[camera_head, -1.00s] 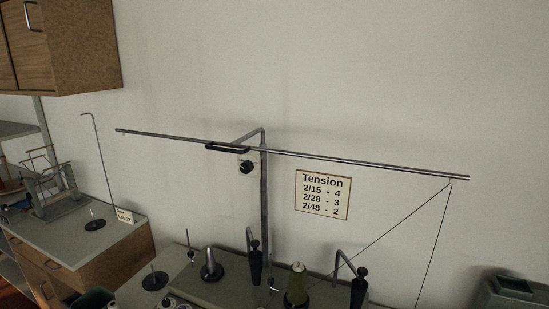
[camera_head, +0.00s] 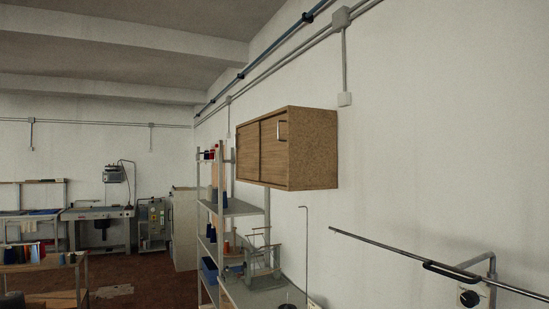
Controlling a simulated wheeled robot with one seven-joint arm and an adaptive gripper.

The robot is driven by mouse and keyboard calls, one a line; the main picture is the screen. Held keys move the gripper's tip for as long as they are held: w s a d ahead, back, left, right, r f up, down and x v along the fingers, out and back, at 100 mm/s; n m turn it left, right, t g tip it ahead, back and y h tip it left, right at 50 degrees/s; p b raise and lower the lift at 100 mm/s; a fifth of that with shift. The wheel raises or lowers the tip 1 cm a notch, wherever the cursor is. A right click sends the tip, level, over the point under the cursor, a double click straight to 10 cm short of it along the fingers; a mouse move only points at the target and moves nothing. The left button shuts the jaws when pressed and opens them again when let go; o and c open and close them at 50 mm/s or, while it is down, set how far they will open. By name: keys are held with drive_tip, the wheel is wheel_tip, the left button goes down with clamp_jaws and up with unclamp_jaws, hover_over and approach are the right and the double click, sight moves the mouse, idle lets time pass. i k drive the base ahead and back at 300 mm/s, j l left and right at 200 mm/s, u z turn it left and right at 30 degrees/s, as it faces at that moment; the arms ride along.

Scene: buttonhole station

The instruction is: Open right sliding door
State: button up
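A wooden wall cabinet (camera_head: 312,150) hangs on the white wall right of the middle of the head view. Its front faces left and carries two sliding doors. The left sliding door (camera_head: 247,150) is farther along. Both doors appear shut, with no gap visible. My gripper is not in view.
A counter (camera_head: 248,292) with a wire-frame device (camera_head: 262,262) stands below the cabinet. A metal rod (camera_head: 400,254) juts across the lower right. Shelving (camera_head: 238,208) stands behind the cabinet. Open reddish floor (camera_head: 150,275) lies to the left.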

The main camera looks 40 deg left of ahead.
sight(273, 160)
drive_tip(key=u, duration=1.5)
drive_tip(key=i+j+u, duration=0.1)
drive_tip(key=i+j, duration=0.45)
drive_tip(key=j, duration=0.2)
drive_tip(key=i+j+u, duration=0.1)
drive_tip(key=i+j, duration=0.45)
drive_tip(key=j, duration=0.1)
